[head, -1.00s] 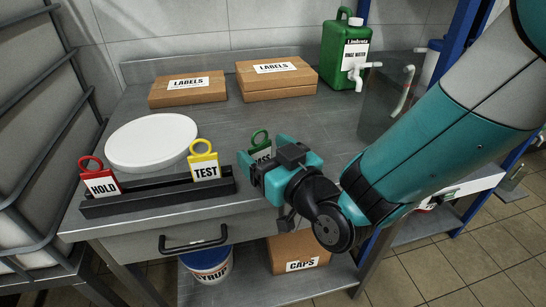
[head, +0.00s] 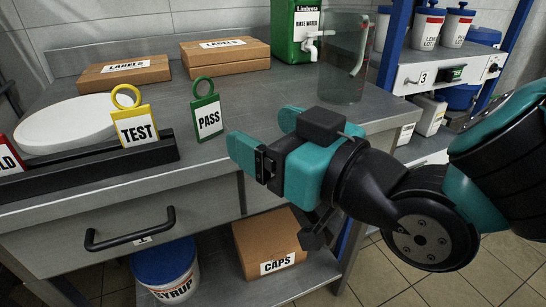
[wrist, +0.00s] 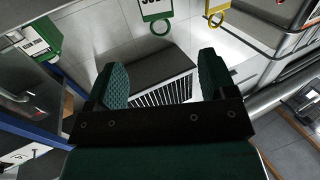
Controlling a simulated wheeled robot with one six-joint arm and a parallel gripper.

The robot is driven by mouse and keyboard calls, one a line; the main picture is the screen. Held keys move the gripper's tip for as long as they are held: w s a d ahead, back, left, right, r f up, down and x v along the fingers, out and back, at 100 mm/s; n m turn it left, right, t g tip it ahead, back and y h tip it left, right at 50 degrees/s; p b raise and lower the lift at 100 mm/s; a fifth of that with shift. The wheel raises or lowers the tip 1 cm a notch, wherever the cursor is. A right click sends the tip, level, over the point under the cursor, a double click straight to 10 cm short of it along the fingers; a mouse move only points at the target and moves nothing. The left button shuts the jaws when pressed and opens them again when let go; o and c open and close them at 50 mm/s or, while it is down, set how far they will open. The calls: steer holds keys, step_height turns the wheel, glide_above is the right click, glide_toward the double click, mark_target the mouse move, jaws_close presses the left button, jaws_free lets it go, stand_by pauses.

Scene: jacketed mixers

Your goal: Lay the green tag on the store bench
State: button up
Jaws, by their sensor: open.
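In the wrist view the green tag (wrist: 155,10) is upside down and cut off at the top edge, beyond my two fingertips (wrist: 163,78). Nothing lies between the fingers.
The black rack (head: 90,171) holds the yellow TEST tag (head: 134,128) and red HOLD tag (head: 10,160). A white round lid (head: 62,124), cardboard LABELS boxes (head: 225,56), a green jug (head: 287,30) and a clear container (head: 343,70) also stand on the bench.

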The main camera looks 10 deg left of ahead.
steer(key=shift+d, duration=0.2)
steer(key=d+f+m+g+h, duration=0.35)
steer(key=d+f+h, duration=0.25)
steer(key=d, duration=0.2)
steer(key=s+d+f+g+h, duration=0.1)
steer(key=s+d+g+h, duration=0.3)
steer(key=s+d+g, duration=0.3)
steer(key=s+d, duration=0.1)
steer(key=d, duration=0.3)
steer(key=shift+s+f, duration=0.2)
steer(key=shift+f, duration=0.15)
steer(key=shift+d, duration=0.1)
